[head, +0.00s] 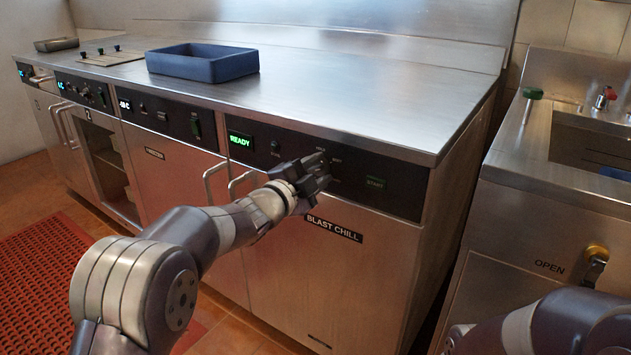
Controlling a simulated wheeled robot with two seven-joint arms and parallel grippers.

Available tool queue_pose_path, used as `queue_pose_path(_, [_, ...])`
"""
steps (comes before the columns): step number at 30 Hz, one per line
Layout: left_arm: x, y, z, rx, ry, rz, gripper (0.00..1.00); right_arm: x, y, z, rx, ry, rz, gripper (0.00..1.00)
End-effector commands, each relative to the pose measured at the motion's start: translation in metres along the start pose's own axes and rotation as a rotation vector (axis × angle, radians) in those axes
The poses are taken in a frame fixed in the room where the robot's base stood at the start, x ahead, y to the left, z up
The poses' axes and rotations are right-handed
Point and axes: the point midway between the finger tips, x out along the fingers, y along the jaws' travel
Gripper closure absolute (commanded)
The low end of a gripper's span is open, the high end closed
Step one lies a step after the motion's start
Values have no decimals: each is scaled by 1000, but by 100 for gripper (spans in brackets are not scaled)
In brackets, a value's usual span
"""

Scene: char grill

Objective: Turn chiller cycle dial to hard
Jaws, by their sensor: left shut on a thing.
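The blast chiller has a steel door (318,275) labelled "BLAST CHILL" and a black control panel (400,200) above it. Small white labels around the dial are too small to read surely. My right arm shows at the lower right; its gripper is out of view.
A blue tray (203,64) stands on the steel counter (330,95) above the panels. A small knob (275,147) is left of my gripper. A sink unit (500,150) with an "OPEN" lever (594,262) stands to the right. A red mat (50,255) lies on the floor.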

Motion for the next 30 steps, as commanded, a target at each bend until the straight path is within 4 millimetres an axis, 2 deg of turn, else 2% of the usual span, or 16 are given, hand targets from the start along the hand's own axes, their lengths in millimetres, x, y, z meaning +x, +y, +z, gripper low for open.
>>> queue_pose_path(1, [0,7,3,42,-1,1,88,11,0,1,0,0,0,100])
queue_pose_path(15, [0,14,5,487,-1,1,88,58,0,7,0,0,0,100])
queue_pose_path(30, [0,16,8,870,-1,2,89,92,0,11,0,0,0,100])
